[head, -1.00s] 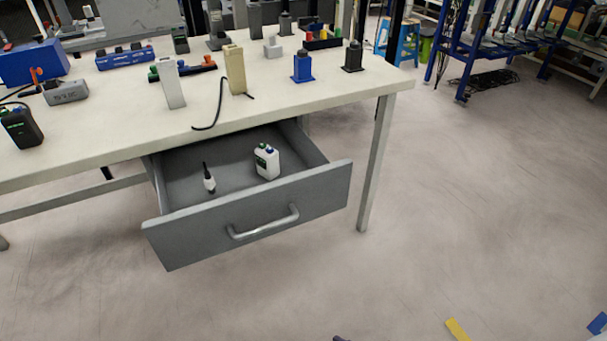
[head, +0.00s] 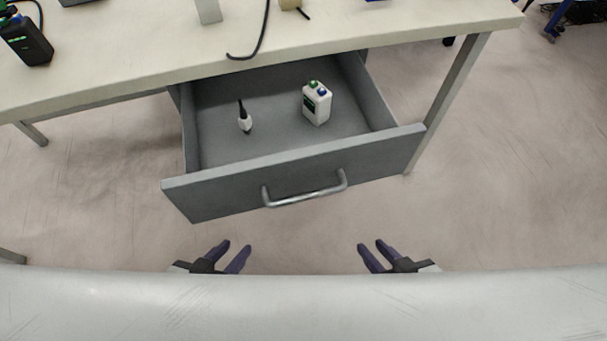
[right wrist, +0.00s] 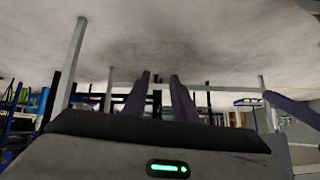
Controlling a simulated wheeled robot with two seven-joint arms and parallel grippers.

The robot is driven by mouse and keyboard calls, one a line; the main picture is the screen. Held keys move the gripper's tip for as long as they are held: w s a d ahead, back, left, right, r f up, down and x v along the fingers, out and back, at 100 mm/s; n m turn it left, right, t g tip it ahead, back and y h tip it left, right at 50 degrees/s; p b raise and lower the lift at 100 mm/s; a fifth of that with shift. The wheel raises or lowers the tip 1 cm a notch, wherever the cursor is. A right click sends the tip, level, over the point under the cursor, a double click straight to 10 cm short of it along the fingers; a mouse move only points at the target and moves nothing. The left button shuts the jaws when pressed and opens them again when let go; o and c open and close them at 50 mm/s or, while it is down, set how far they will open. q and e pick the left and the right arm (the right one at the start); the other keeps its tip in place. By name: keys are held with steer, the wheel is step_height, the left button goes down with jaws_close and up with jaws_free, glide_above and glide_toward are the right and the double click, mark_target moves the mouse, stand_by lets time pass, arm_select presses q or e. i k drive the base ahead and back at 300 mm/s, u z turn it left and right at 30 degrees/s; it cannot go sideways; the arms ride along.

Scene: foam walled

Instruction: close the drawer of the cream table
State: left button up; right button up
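The cream table (head: 120,62) stands in front of me. Its grey drawer (head: 300,172) is pulled well out, with a silver bar handle (head: 304,198) on its front. My left gripper (head: 234,250) is open and empty, below and left of the handle in the picture. My right gripper (head: 372,249) is open and empty, below and right of the handle. Both are apart from the drawer. The right wrist view shows the right gripper's two dark fingers (right wrist: 160,88) spread apart with nothing between.
A table leg (head: 455,95) stands right of the drawer. The floor (head: 510,170) to the right is clear.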

mark_target(286, 159)
steer(key=k, duration=1.15)
steer(key=z, duration=0.55)
steer(key=i, duration=0.8)
steer(key=u, duration=0.45)
